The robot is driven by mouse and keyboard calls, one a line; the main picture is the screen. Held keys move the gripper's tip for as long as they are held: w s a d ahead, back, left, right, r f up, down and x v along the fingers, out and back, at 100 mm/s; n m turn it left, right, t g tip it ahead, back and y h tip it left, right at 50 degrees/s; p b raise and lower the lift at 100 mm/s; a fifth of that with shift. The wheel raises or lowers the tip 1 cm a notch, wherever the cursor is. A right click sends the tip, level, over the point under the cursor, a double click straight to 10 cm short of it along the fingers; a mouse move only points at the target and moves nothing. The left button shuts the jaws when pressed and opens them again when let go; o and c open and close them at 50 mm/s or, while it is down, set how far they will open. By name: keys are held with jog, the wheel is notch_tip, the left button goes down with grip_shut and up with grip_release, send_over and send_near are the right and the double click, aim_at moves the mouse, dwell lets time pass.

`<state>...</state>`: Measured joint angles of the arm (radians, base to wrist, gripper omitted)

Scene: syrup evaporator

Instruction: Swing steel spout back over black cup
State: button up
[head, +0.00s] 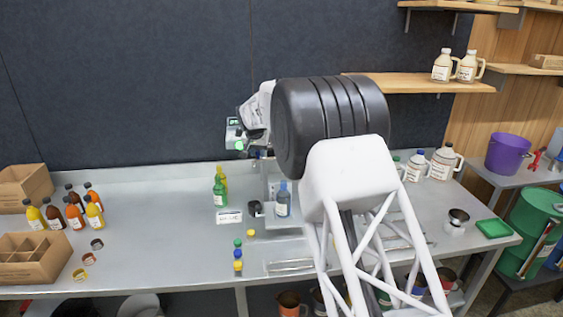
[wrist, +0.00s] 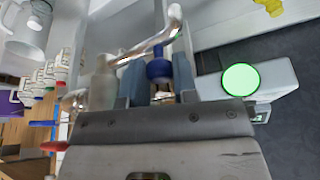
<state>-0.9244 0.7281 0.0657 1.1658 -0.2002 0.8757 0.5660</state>
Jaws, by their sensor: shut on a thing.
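The steel spout (wrist: 140,46) is a shiny curved tube in the wrist view, running across just beyond my fingers. A blue knob (wrist: 158,71) sits by it, between the two grey-blue fingers of my gripper (wrist: 156,82). My gripper is shut on this knob. In the head view the spout and my fingertips are mostly hidden behind my arm. The black cup (head: 255,208) stands on the steel bench in the head view, left of a clear bottle with a blue top (head: 283,202), below my gripper. I cannot tell the spout's exact direction relative to the cup.
A box with a green round button (head: 239,145) is beside my gripper. Green and yellow bottles (head: 220,190) stand left of the cup, with small coloured caps (head: 238,254) in front. Several sauce bottles (head: 75,208) and cardboard boxes (head: 32,256) are far left.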

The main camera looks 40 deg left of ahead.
jog(key=shift+w+a, duration=0.3)
jog(key=shift+a, duration=0.1)
dwell(0.4)
jog(key=o, duration=0.5)
jog(key=shift+o, duration=0.2)
jog(key=shift+r, duration=0.1)
jog(key=shift+v, duration=2.4)
jog(key=shift+d, duration=0.1)
